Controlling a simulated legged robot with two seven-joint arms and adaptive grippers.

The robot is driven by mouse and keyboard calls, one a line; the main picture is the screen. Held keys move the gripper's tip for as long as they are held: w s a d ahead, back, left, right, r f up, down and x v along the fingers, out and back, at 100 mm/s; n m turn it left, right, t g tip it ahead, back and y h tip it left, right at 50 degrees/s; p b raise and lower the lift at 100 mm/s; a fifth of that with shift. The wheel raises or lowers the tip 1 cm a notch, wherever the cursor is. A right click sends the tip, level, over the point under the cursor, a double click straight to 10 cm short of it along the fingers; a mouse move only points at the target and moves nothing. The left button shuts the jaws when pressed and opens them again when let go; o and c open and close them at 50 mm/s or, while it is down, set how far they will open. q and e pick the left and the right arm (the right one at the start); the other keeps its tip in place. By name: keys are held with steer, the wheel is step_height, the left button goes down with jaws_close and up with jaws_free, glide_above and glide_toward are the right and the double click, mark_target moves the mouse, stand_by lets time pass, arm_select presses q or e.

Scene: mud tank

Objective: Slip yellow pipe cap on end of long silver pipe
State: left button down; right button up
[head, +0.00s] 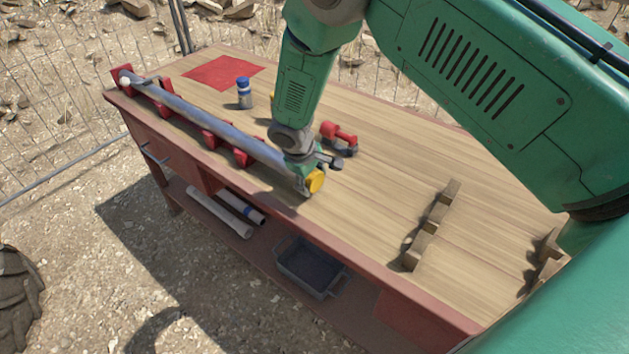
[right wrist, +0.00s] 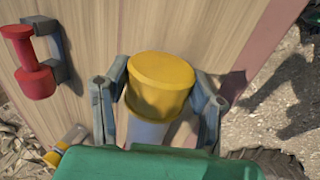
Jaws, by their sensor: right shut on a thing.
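The long silver pipe (head: 215,118) lies along the left side of the workbench in red supports. My right gripper (head: 313,184) is at the pipe's near end. It is shut on the yellow pipe cap (head: 316,180). In the right wrist view the cap (right wrist: 160,84) sits between the two fingers of my right gripper (right wrist: 160,100), in line with a pale cylinder (right wrist: 146,132) that looks like the pipe end. I cannot tell how far the cap is over the pipe. My left gripper is not in view.
A red tool (head: 338,134) lies just right of the gripper. Notched wooden racks (head: 432,225) stand to the right. A dark bin (head: 308,268) is on the lower shelf.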

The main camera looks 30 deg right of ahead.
steer(key=shift+w, duration=0.1)
steer(key=o, duration=1.1)
steer(key=shift+c, duration=0.2)
steer(key=shift+a, duration=0.1)
